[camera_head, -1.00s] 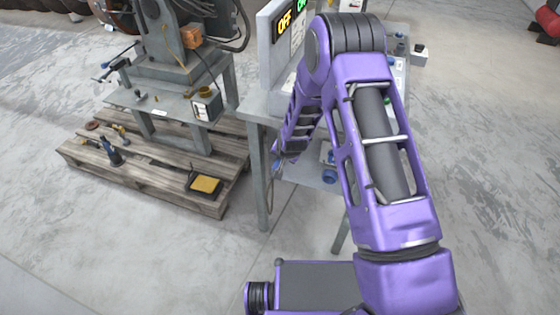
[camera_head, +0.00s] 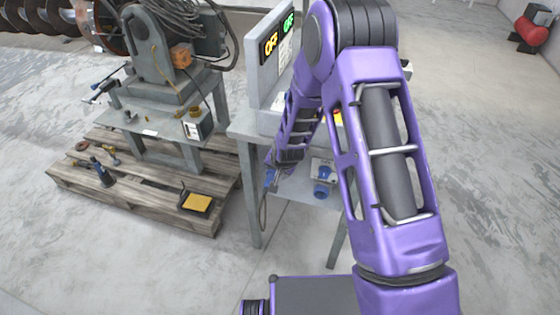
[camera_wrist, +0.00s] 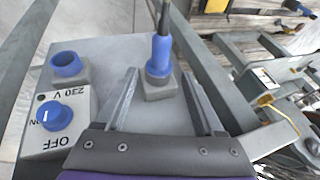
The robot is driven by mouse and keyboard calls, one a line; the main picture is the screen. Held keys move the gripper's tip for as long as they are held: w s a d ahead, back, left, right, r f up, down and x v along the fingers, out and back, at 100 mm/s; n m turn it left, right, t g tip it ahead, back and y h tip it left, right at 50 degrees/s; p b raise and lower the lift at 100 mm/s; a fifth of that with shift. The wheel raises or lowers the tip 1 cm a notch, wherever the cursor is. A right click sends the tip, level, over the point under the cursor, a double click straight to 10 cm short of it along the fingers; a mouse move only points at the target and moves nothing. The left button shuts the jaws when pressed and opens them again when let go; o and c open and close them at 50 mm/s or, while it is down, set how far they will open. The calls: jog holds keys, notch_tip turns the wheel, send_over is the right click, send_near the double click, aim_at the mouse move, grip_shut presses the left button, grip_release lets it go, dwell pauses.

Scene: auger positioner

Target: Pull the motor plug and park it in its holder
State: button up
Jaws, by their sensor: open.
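The blue motor plug (camera_wrist: 158,55) stands in a grey block-shaped holder (camera_wrist: 160,91) in the wrist view, its dark cable running up from it. My gripper (camera_wrist: 160,76) is open, with one finger on each side of the plug and holder; gaps show on both sides. To the left is a grey box (camera_wrist: 66,142) marked 230 V, with an empty blue socket (camera_wrist: 67,65) and a blue knob (camera_wrist: 55,116). In the head view the gripper (camera_head: 277,172) is low beside the bench, with the blue plug (camera_head: 269,178) at its tip.
A wooden pallet (camera_head: 140,195) with a machine, tools and a yellow-topped box (camera_head: 196,202) is to the left. Open concrete floor lies to the right.

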jog(key=p+v, duration=0.1)
jog(key=v, duration=0.9)
jog(key=shift+r, duration=0.2)
jog(key=shift+s+d, duration=0.1)
